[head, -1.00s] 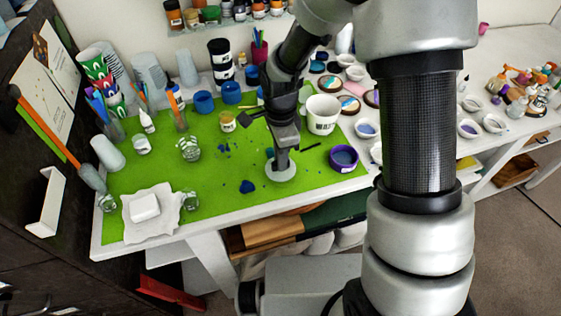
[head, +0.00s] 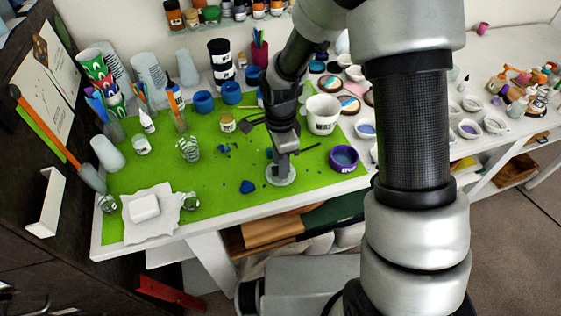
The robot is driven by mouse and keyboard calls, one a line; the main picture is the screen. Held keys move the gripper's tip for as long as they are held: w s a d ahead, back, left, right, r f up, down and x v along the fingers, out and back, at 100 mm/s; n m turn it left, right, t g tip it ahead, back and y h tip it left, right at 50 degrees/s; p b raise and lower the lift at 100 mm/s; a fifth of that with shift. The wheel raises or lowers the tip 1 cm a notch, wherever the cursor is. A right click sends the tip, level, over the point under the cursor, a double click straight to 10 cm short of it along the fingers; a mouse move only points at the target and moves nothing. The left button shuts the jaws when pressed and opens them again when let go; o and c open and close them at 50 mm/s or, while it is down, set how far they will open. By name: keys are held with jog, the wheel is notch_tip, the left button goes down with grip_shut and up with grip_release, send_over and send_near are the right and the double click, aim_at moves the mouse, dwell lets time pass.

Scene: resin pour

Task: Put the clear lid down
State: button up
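The clear lid (head: 282,178) is a pale, see-through disc at the front of the green mat (head: 215,215), right of a dark blue blot. My gripper (head: 281,165) points down at the lid's middle and seems shut on it. The lid looks level and is at or just above the mat; I cannot tell whether it touches. The fingertips are small and partly merge with the lid.
A purple-rimmed tub (head: 344,158) stands to the right, and a white labelled cup (head: 322,114) is behind. Clear cups (head: 188,149) and a white block (head: 145,207) on crumpled paper are on the left. The mat's front middle is mostly free.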

notch_tip(320, 180, up, 12)
jog(key=s+d+r+n+t, duration=0.5)
jog(key=s+d+r+n, duration=0.7)
jog(key=s+r+n, duration=0.2)
notch_tip(320, 180, up, 3)
jog(key=shift+s+d+f+n+t, duration=0.1)
jog(key=shift+s+d+n+t, duration=0.25)
jog(key=shift+s, duration=0.9)
notch_tip(320, 180, up, 2)
jog(key=shift+a+r+p, duration=0.1)
jog(key=shift+p, duration=0.95)
